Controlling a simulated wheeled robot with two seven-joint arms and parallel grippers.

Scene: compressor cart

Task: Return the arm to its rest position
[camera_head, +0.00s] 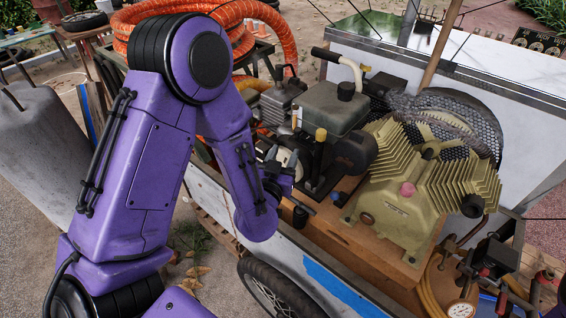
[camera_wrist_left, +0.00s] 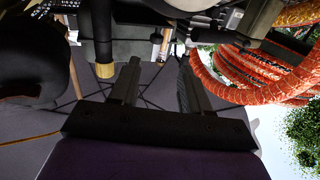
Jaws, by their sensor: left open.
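My left arm comes in from the left of the head view, purple with dark joints. Its gripper (camera_head: 280,168) is over the near side of the compressor cart (camera_head: 325,270), close to the engine (camera_head: 335,108). In the left wrist view my left gripper (camera_wrist_left: 156,75) has its two fingers apart with nothing between them. The engine's dark underside parts and a yellow-tipped handle (camera_wrist_left: 105,70) are just past the fingers. I cannot tell from the head view whether the fingers touch anything. My right gripper is in neither view.
An olive compressor pump (camera_head: 405,205) with a mesh-guarded wheel stands right of the engine. Orange ribbed hose (camera_head: 275,35) lies behind my arm and shows in the left wrist view (camera_wrist_left: 250,75). A grey tank (camera_head: 40,145) stands at left. Some paved ground is free near the cart's wheel.

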